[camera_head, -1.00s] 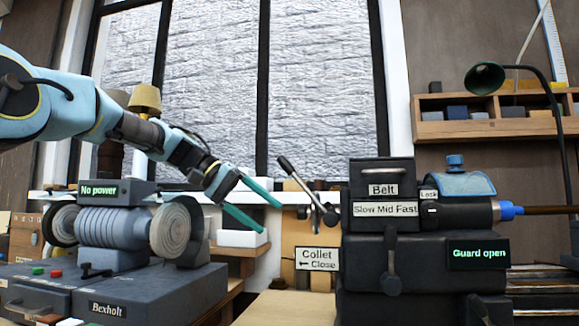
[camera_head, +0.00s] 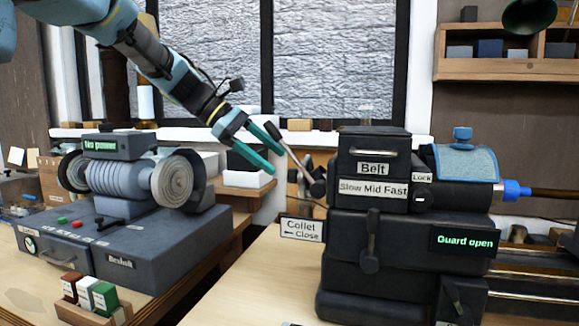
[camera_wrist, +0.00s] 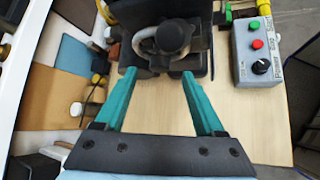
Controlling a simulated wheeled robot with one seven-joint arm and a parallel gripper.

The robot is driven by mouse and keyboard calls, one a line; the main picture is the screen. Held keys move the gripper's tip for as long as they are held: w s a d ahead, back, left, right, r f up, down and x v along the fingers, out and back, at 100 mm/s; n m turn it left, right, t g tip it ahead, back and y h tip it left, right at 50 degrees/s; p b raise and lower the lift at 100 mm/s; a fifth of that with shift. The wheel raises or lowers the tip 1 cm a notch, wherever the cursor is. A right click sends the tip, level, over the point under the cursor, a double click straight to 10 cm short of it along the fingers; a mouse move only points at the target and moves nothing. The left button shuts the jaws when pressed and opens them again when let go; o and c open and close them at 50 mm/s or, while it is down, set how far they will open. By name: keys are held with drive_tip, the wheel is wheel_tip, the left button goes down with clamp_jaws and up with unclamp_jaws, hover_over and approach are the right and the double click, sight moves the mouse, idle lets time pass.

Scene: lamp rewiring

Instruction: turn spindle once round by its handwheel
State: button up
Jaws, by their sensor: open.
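The black lathe headstock (camera_head: 375,240) stands on the bench at right in the head view, with a "Collet Close" label (camera_head: 302,230) at its left end. A lever (camera_head: 292,150) rises from that end. In the wrist view, a grey curved rim, seemingly the handwheel (camera_wrist: 147,46), shows partly behind a dark round knob (camera_wrist: 173,36). My gripper (camera_head: 273,150) is open, its teal fingers apart, left of the headstock and close to the lever in the head view. The spindle's blue nose (camera_head: 514,190) holds a brown rod.
A "Guard open" display (camera_head: 465,241) is lit on the headstock. A grey control box (camera_wrist: 257,50) with red and green buttons sits at right in the wrist view. Bare bench (camera_head: 270,290) lies between the machines.

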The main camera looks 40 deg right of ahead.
drive_tip(key=shift+p+x, duration=0.35)
drive_tip(key=shift+x, duration=2.35)
drive_tip(key=shift+c, duration=0.4)
clamp_jaws()
